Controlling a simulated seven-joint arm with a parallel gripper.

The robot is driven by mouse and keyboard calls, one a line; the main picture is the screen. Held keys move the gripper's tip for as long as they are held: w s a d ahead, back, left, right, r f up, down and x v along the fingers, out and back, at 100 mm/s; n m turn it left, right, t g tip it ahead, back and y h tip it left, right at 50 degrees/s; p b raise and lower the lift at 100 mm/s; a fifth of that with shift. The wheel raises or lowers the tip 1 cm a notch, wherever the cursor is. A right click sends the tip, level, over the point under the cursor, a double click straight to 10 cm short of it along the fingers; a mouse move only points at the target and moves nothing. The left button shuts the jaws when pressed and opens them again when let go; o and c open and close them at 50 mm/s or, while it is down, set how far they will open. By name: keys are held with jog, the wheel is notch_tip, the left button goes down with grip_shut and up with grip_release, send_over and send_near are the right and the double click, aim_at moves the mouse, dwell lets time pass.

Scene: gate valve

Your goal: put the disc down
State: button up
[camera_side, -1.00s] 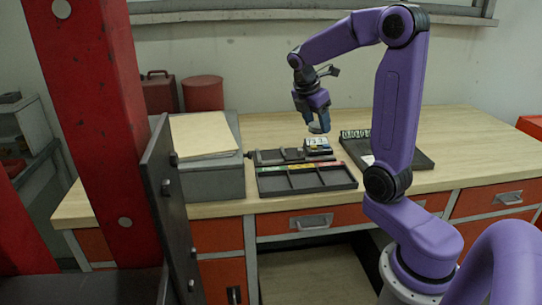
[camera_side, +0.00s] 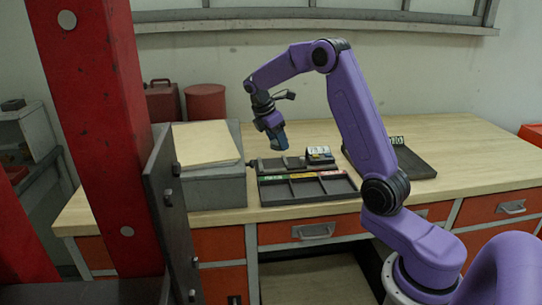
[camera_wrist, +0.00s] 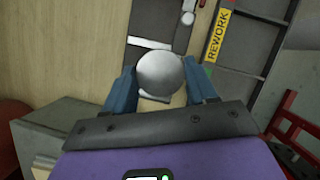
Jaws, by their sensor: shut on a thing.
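The disc (camera_wrist: 160,74) is round, grey and metallic in the wrist view, held between the two blue fingers of my gripper (camera_wrist: 162,88). In the side view my gripper (camera_side: 279,146) hangs tilted above the left part of the bench, over the dark fixture; the disc is too small to make out there. The three-part sorting tray (camera_side: 308,188) has green, yellow and red labels at its back edge and stands at the bench front. Its yellow label reads REWORK in the wrist view (camera_wrist: 216,36). The dark flat fixture (camera_side: 268,166) lies behind the tray.
A small display block (camera_side: 320,155) stands right of the fixture. A dark tray (camera_side: 416,166) is further right, partly behind my arm. A grey box (camera_side: 212,187) with papers on top is at the left. The bench's middle back is clear wood.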

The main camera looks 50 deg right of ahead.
send_over(275, 163)
jog(key=a, duration=0.2)
jog(key=f, duration=0.4)
jog(key=shift+w+d+f, duration=0.15)
jog(key=shift+w+d, duration=0.1)
jog(key=shift+w+f, duration=0.1)
jog(key=shift+f, duration=1.5)
jog(key=shift+f, duration=0.15)
jog(key=o, duration=1.1)
jog(key=shift+c, duration=0.2)
jog(key=v, duration=1.2)
jog(key=shift+a, duration=0.1)
